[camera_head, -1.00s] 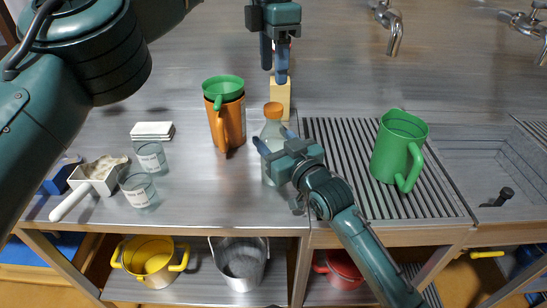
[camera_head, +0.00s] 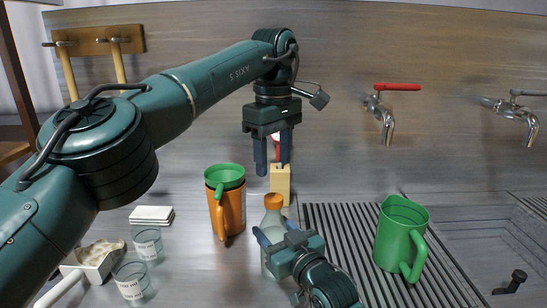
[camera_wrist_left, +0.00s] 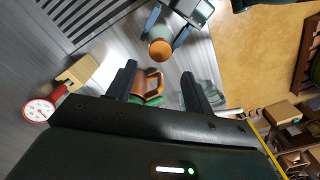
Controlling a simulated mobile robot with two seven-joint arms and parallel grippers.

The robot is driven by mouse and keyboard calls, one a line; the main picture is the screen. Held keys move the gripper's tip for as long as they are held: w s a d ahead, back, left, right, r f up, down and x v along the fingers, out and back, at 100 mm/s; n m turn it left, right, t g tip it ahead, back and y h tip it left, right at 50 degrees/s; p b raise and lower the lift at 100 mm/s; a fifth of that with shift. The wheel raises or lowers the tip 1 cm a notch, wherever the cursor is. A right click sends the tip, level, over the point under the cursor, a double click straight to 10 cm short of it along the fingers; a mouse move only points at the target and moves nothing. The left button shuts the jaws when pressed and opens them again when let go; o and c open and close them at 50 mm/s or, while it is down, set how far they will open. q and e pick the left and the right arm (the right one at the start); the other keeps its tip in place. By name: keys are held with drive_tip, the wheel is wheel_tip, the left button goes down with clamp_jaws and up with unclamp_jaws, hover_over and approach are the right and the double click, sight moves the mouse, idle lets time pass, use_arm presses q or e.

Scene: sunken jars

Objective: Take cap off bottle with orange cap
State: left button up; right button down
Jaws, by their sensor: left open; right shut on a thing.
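The bottle (camera_head: 271,218) is clear and stands upright at the left edge of the ribbed drainer. Its orange cap (camera_head: 273,201) is on top, and it also shows in the left wrist view (camera_wrist_left: 160,49). My right gripper (camera_head: 272,242) is shut on the bottle's body, below the cap. My left gripper (camera_head: 273,168) is open and empty, pointing down above and behind the bottle, over a wooden block (camera_head: 280,183). In the left wrist view the left fingers (camera_wrist_left: 158,90) are apart, with the cap beyond them.
An orange jug (camera_head: 228,212) with a green jug (camera_head: 224,176) in it stands left of the bottle. A green jug (camera_head: 402,236) is on the drainer at right. Glasses (camera_head: 147,243), white tiles (camera_head: 151,215) and a scoop (camera_head: 97,258) are at left. Taps (camera_head: 386,115) project from behind.

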sight(274, 197)
use_arm(q)
drive_tip(key=m, duration=0.9)
drive_tip(key=shift+f+m, duration=0.15)
drive_tip(key=shift+m, duration=0.25)
drive_tip(key=shift+f, duration=3.85)
drive_tip(key=shift+c, duration=0.5)
